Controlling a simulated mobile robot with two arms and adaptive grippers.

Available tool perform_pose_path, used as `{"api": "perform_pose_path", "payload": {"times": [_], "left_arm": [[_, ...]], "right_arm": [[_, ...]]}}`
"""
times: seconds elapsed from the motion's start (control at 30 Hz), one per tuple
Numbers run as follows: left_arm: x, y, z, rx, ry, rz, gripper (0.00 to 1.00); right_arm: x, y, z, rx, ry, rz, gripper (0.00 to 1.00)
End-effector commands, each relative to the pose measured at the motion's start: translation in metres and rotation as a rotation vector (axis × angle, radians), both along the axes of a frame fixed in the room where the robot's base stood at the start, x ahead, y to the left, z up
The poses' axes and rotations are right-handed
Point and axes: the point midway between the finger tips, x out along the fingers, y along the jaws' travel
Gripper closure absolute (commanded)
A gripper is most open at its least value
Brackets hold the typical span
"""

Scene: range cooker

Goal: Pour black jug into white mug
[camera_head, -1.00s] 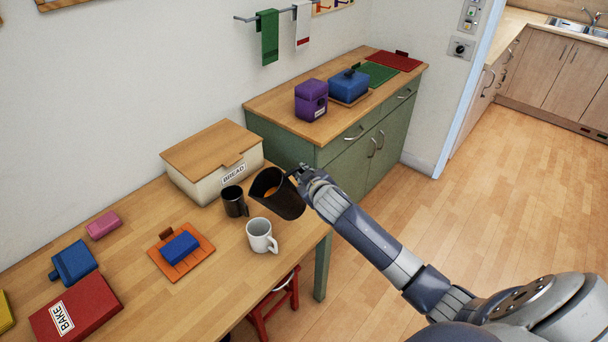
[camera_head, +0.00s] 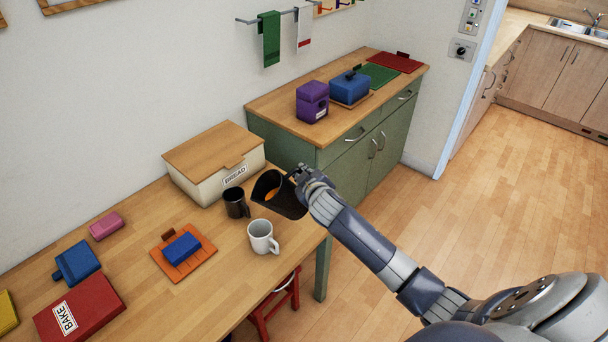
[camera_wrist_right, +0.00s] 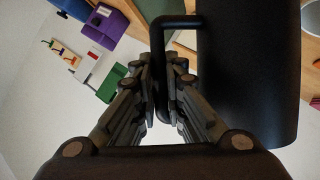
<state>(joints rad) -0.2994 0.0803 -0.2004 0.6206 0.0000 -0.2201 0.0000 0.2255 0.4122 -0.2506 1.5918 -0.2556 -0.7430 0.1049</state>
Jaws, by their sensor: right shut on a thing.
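The black jug (camera_head: 283,199) is held in the air by my right gripper (camera_head: 298,175), above the right end of the wooden table. It is tilted with its mouth toward the left, and an orange content shows inside. In the right wrist view the fingers (camera_wrist_right: 163,110) are shut on the handle of the jug (camera_wrist_right: 245,70). The white mug (camera_head: 262,236) stands upright on the table, below and a little left of the jug in the head view. I cannot see into the bottom of the mug. My left gripper is not in view.
A black mug (camera_head: 236,203) stands close behind the white mug, beside the bread box (camera_head: 212,165). A green cabinet (camera_head: 345,160) stands behind.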

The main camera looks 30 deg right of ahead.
Motion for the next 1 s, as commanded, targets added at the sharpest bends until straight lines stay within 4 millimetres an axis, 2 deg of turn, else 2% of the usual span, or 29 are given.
{"api": "perform_pose_path", "payload": {"times": [0.47, 1.0], "left_arm": [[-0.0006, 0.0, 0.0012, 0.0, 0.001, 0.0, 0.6], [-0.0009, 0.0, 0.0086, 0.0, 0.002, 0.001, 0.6]], "right_arm": [[0.0011, 0.0009, 0.0038, -0.007, -0.005, 0.001, 1.0], [0.0019, 0.0059, 0.0104, -0.121, 0.016, 0.001, 1.0]]}}
